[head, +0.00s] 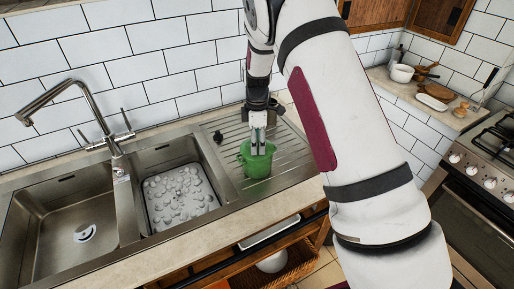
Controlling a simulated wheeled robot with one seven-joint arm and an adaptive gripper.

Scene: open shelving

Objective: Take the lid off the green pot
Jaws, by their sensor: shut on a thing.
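The green pot (257,165) stands on the ribbed drainboard to the right of the sink basins. My gripper (258,147) points down at the top of the pot, with its fingertips at the pot's upper middle. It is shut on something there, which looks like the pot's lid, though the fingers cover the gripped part. I cannot tell whether the lid sits on the rim or is raised from it.
Two sink basins (128,222) with a tall tap (75,95) lie to the left. A small dark item (218,137) is left of the pot. A stove (485,165) and a counter with a white pot (402,73) and wooden items are at the right. Tiled wall stands behind.

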